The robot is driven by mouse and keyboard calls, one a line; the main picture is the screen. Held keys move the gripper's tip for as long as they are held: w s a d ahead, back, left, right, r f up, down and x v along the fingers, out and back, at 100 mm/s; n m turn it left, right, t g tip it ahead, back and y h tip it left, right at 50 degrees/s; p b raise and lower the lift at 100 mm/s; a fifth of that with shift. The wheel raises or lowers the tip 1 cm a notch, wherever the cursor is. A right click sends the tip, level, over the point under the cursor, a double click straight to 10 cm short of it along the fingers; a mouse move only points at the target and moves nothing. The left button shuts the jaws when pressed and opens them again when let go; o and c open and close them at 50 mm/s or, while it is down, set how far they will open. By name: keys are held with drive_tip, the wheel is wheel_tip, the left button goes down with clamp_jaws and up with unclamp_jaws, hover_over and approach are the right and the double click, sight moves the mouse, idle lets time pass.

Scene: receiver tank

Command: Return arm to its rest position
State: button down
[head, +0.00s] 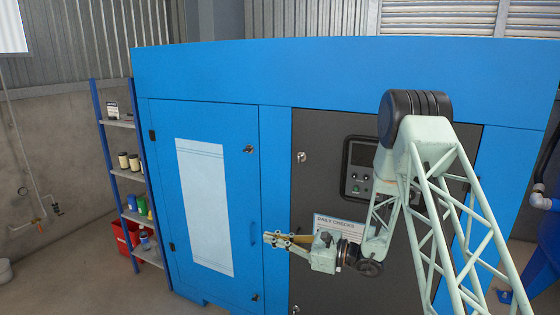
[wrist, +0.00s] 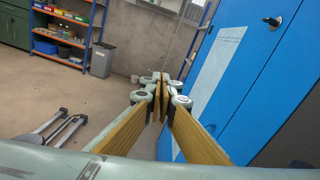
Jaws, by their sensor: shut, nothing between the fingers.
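My gripper (head: 268,238) is at the end of my pale green arm, in front of the blue cabinet (head: 190,60). It points left in the head view, and its fingers hold nothing. In the wrist view my gripper (wrist: 160,82) shows its yellow-brown finger pads converging to closed tips. The tips are apart from the cabinet's blue door (wrist: 262,70), which lies to their right. The arm's forearm crosses in front of the dark panel (head: 315,130) and partly hides the control display (head: 362,155) and the daily checks sign (head: 330,222).
A blue-post shelf (head: 128,175) with bottles and a red bin (head: 124,236) stands left of the cabinet. The wrist view shows an orange shelf unit (wrist: 62,35), a grey bin (wrist: 102,60) and clear floor (wrist: 60,95).

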drive_tip(key=s+r+n+g+h, duration=0.2)
drive_tip(key=s+r+n+g, duration=0.15)
drive_tip(key=s+r, duration=0.5)
drive_tip(key=s+r+n+g+h, duration=0.15)
drive_tip(key=s+r+n, duration=0.35)
drive_tip(key=s, duration=0.7)
drive_tip(key=s+r+n+g+h, duration=0.2)
drive_tip(key=s+r+n+g, duration=0.1)
drive_tip(key=s+r, duration=0.65)
drive_tip(key=s+d+r+n+t+h, duration=0.2)
drive_tip(key=s+d+n+h, duration=0.2)
drive_tip(key=s+d, duration=0.8)
drive_tip(key=s+d+r+n+t+h, duration=0.2)
drive_tip(key=s+d+h, duration=0.5)
drive_tip(key=s+d, duration=0.5)
drive_tip(key=shift+s+n+t, duration=0.7)
drive_tip(key=shift+s+n, duration=0.55)
drive_tip(key=shift+n, duration=0.1)
drive_tip(key=shift+r, duration=0.1)
drive_tip(key=c, duration=3.3)
unclamp_jaws()
drive_tip(key=shift+c, duration=0.2)
